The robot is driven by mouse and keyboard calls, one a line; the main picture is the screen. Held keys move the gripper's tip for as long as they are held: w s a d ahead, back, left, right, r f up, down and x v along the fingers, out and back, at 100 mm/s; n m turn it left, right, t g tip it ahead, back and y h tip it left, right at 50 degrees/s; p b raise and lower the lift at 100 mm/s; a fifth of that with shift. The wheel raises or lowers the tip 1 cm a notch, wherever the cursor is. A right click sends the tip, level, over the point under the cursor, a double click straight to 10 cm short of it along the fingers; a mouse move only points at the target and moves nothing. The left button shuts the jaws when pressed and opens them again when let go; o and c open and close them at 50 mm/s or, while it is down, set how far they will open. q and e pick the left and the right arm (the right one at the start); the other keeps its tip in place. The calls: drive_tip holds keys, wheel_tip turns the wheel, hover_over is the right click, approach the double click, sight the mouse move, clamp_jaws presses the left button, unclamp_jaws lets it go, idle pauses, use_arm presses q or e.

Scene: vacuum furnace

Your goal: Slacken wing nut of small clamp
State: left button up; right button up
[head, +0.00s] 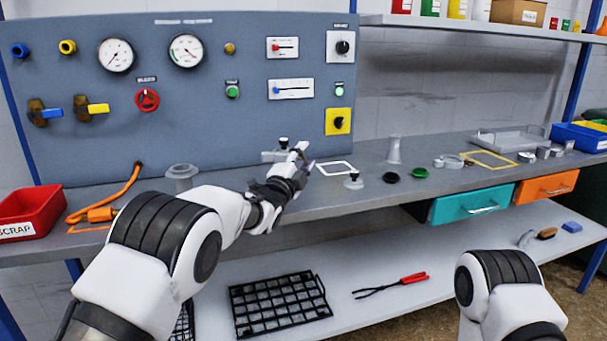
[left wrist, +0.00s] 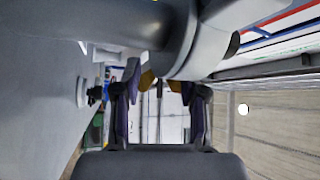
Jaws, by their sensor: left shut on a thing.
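My left gripper (head: 300,168) is at the grey metal pipe fitting (head: 283,153) in front of the panel. In the left wrist view its two dark fingers (left wrist: 161,112) stand either side of a thin dark part, the wing nut (left wrist: 159,89), just under the big grey round fitting (left wrist: 180,45). Small yellowish pieces, which seem to be the small clamp (left wrist: 147,79), show beside it. The gripper is shut on the wing nut; the exact contact is hard to see. In the head view the gripper hides clamp and nut. My right gripper is out of the picture.
The blue-grey panel (head: 225,110) with gauges and valves stands behind. A white outlined square (head: 334,168), a small fitting with a dark top (head: 353,181) and black and green discs lie to the right. A red scrap bin (head: 30,212) is at left.

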use_arm(q)
drive_tip(key=o, duration=1.2)
drive_tip(key=r+v, duration=0.1)
drive_tip(key=v, duration=1)
drive_tip(key=r+v, duration=0.1)
drive_tip(key=v, duration=0.4)
drive_tip(key=shift+s+a+r, duration=0.2)
drive_tip(key=shift+s+a, duration=0.05)
drive_tip(key=shift+s, duration=0.3)
